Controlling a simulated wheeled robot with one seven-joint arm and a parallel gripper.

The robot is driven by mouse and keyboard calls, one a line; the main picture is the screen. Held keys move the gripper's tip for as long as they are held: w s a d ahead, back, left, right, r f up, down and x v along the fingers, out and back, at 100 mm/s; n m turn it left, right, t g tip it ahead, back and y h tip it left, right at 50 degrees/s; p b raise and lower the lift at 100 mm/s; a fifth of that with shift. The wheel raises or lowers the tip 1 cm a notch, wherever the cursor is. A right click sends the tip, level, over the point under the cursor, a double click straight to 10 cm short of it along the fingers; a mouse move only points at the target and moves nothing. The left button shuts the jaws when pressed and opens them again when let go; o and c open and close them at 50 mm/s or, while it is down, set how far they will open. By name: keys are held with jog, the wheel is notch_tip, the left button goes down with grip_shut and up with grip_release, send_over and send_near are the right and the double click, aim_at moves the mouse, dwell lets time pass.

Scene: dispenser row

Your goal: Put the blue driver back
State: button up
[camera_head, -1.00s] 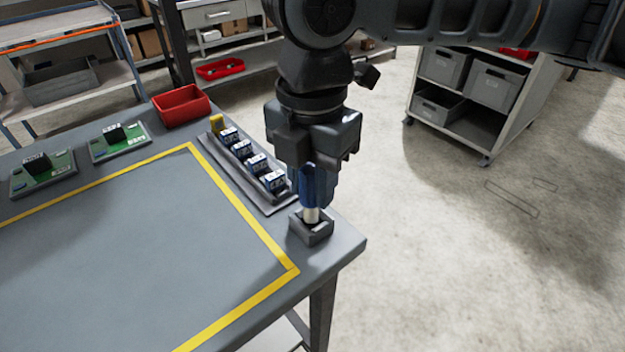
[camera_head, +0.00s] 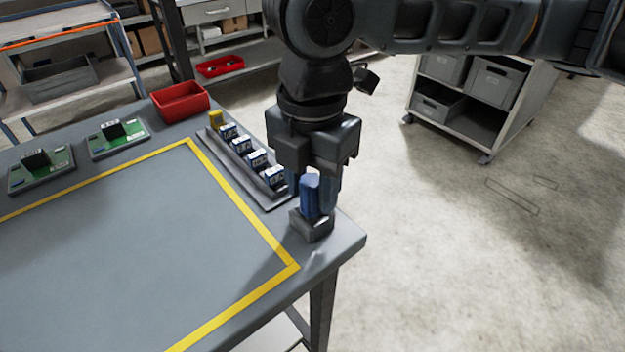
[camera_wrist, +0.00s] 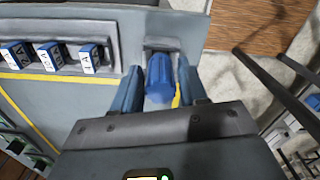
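The blue driver (camera_head: 310,195) stands upright in a small grey holder (camera_head: 311,229) at the table's near right corner. Its handle sits low in the holder and its shaft is hidden. My gripper (camera_head: 313,200) is above the holder with its fingers on either side of the handle. In the wrist view the driver (camera_wrist: 161,80) lies between the two fingers of my gripper (camera_wrist: 161,85), and a gap shows at the right finger. The fingers look open. The holder (camera_wrist: 160,46) shows behind the handle.
A grey rack (camera_head: 262,190) with several blue-white blocks and a yellow one stands close to the left of the holder. A red bin (camera_head: 180,102) and two green boards (camera_head: 118,138) are farther back. The yellow-taped table area (camera_head: 130,250) is clear.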

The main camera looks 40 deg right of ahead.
jog(key=shift+o, duration=1.1)
notch_tip(320, 180, up, 13)
jog(key=p, duration=0.1)
jog(key=shift+r, duration=0.1)
